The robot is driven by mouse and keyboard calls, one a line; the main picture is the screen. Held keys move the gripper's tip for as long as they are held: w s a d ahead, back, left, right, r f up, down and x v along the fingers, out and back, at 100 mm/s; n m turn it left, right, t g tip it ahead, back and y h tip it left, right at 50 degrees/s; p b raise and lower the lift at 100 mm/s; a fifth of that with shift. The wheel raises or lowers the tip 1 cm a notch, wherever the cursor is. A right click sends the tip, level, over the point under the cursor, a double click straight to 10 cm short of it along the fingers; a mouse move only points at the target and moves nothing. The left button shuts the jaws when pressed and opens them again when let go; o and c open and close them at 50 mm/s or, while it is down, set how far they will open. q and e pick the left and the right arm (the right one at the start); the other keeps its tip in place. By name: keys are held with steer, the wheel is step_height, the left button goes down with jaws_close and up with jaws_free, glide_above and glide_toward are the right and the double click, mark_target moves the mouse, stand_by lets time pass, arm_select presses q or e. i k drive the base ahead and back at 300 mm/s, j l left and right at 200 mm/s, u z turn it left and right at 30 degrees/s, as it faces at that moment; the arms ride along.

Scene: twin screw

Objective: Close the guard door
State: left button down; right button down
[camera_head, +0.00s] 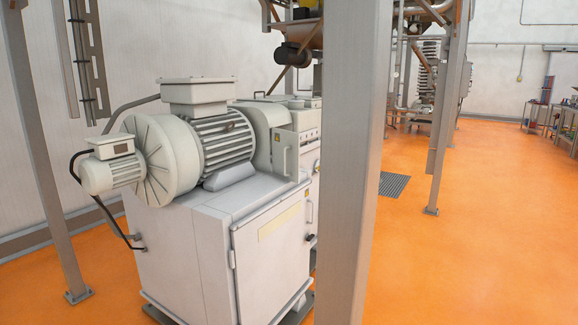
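A pale grey machine with a large ribbed motor (226,142) on top stands left of centre. The cabinet door (272,262) below the motor has a pale yellow label and looks flush with its frame. A small handle (309,211) shows near its right side. I cannot tell whether this is the guard door, and no plainly open door shows. Part of the machine is hidden behind the thick grey post. Neither of my grippers is in view.
A thick grey post (352,170) stands close in front, right of the machine. A thinner post (42,160) stands at the left. The orange floor (480,240) is largely clear at the right, with a dark floor grate (394,185). Workbenches (540,115) stand far right.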

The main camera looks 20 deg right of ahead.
mark_target(285, 143)
steer(key=i+j, duration=0.25)
steer(key=i+j+z, duration=0.1)
steer(key=i+j, duration=0.15)
steer(key=j, duration=0.25)
steer(key=i+j+z, duration=0.1)
steer(key=i+j, duration=0.15)
steer(key=i, duration=0.15)
steer(key=i+j, duration=0.35)
steer(key=i+l+z, duration=0.05)
